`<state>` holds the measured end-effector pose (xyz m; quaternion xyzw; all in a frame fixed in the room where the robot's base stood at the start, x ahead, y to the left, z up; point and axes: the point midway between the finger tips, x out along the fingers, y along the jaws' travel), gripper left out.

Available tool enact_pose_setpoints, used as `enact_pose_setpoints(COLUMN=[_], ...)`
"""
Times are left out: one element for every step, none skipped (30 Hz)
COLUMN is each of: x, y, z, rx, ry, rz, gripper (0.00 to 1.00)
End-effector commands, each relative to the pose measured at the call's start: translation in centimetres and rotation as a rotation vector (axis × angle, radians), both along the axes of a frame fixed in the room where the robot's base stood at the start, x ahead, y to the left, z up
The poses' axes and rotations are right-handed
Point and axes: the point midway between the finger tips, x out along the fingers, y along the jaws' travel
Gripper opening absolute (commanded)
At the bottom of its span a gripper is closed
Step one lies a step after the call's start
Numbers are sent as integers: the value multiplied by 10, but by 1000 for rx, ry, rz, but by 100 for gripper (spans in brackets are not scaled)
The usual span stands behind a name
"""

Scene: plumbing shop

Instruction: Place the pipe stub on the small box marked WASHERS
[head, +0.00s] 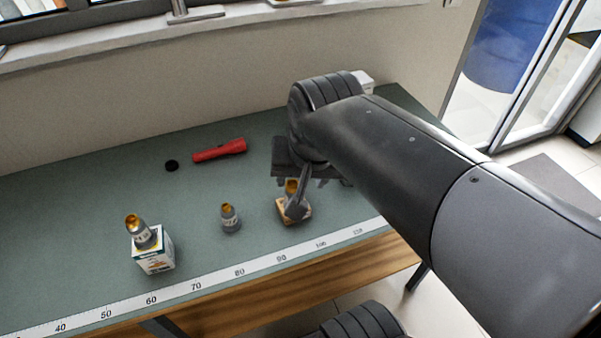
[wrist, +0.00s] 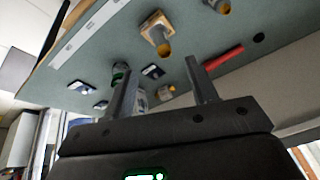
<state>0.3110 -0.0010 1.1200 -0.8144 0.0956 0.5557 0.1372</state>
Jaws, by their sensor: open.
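A small tan box (head: 289,219) sits on the bench near its front edge; its marking is not readable. A grey pipe stub with a brass end (wrist: 164,47) stands on this box (wrist: 150,24) in the wrist view. In the head view my gripper (head: 310,188) partly hides that stub (head: 291,187). My gripper (wrist: 158,68) is open, and no object is visibly clamped between its fingers. Another (head: 143,236) stands on a white box (head: 155,260) with small unread print.
A red flashlight (head: 220,151) and a black disc (head: 171,166) lie toward the back. A ruler strip (head: 240,272) runs along the front edge. The bench's left part is clear.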

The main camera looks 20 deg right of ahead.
Motion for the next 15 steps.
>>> enact_pose_setpoints(x=[-7,-9,-12,-14,-16,-18,-19,-19,-20,-21,-21,-21,-21,-21,-21], y=[-1,0,0,0,0,1,1,1,1,1,1,1,1,1,1], z=[1,1,1,1,1,1,1,1,1,1,1,1,1,1,1], rx=[-26,-43,-64,-78,-91,-107,-117,-125,-132,-135,-138,-139,-140,-140,-139], ry=[-31,-46,-66,-76,-87,-98,-106,-110,-115,-117,-118,-119,-119,-119,-118], rz=[64,106,155,186,214,246,264,279,293,300,305,308,310,309,309], gripper=[53,53,53,53,53,53,53,53,53,53,53,53,53,53,53])
